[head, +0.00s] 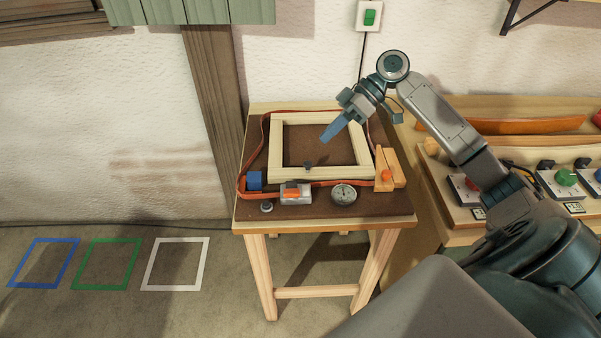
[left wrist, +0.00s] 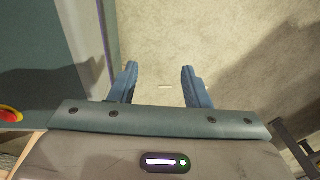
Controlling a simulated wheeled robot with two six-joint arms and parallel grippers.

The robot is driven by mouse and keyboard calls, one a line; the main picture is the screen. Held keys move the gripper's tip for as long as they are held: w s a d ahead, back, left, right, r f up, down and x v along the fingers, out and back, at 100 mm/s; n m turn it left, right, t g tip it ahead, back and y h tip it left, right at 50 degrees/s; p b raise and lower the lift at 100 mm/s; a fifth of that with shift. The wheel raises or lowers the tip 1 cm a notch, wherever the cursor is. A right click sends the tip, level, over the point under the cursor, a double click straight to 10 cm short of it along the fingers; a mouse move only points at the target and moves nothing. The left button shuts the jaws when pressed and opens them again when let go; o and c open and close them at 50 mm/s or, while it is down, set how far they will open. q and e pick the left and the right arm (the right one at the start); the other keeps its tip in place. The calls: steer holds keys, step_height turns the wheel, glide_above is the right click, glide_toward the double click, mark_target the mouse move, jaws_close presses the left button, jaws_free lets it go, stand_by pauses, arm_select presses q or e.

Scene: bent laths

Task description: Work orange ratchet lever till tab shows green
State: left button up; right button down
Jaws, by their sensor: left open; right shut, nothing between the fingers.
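A ratchet (head: 295,198) with an orange lever (head: 291,189) sits at the front of the small wooden table, on the orange strap that runs around a pale wooden frame (head: 276,147). The lever looks folded down over the grey body. I cannot make out a tab or its colour. My right gripper (head: 326,137) is shut and empty, its blue fingers above the frame's open middle, behind and apart from the ratchet. My left gripper (left wrist: 161,88) is open and empty above bare floor in the left wrist view. It is not in the head view.
A round dial gauge (head: 344,194) sits right of the ratchet. A blue block (head: 255,180) is to its left. A bench with controls (head: 567,178) adjoins on the right.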

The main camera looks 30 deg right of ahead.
steer(key=p, duration=0.3)
glide_above(288, 190)
steer(key=d, duration=0.4)
step_height(288, 190, down, 6)
steer(key=shift+a+f+p, duration=0.2)
steer(key=shift+f+p, duration=0.15)
steer(key=shift+f, duration=0.3)
steer(key=shift+a+f+p, duration=0.2)
steer(key=shift+f+p, duration=0.1)
steer(key=shift+f, duration=0.3)
steer(key=shift+s+a+f, duration=0.1)
steer(key=shift+s+f, duration=0.25)
steer(key=shift+f, duration=0.3)
arm_select(q)
steer(key=r, duration=0.2)
steer(key=w+r, duration=0.1)
steer(key=r, duration=0.1)
steer(key=shift+w+r, duration=0.1)
steer(key=shift+r, duration=0.2)
arm_select(e)
steer(key=shift+f, duration=0.2)
